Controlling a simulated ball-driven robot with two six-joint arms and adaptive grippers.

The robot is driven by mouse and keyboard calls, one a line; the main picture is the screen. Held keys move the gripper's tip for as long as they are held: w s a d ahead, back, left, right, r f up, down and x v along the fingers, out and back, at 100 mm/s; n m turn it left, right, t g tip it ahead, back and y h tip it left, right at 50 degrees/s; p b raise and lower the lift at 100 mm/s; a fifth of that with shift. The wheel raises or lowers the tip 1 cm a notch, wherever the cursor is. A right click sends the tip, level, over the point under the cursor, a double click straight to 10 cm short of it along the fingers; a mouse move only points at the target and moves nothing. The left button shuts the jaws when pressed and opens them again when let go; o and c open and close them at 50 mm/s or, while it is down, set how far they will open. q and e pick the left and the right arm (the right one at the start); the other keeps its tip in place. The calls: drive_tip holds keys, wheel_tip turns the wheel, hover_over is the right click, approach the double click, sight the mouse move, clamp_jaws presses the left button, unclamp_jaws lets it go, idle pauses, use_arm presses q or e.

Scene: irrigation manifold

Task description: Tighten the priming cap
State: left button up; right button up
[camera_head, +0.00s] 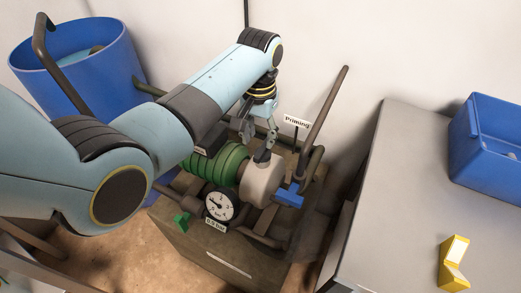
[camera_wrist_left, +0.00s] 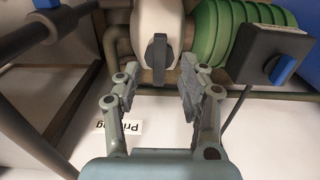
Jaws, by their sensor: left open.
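The priming cap (camera_head: 263,156) is a dark cap with a raised bar, on top of the cream pump housing (camera_head: 261,185). In the left wrist view the cap (camera_wrist_left: 158,55) shows its bar lengthwise in the picture, with the cream housing (camera_wrist_left: 158,15) behind it. My left gripper (camera_head: 257,134) is just above the cap, pointing down. In the left wrist view its two fingers (camera_wrist_left: 158,88) are spread, one to each side of the bar, with clear gaps; nothing is held. My right gripper is not in view.
The green ribbed motor (camera_head: 228,163), a pressure gauge (camera_head: 220,205) and a blue valve handle (camera_head: 289,196) sit close by. A switch box (camera_wrist_left: 268,50) is near the fingers. A grey table (camera_head: 400,190) stands right.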

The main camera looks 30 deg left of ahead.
sight(260, 153)
use_arm(q)
wheel_tip(260, 153, down, 6)
drive_tip(key=shift+r+b, duration=0.1)
drive_tip(key=shift+b, duration=0.45)
clamp_jaws()
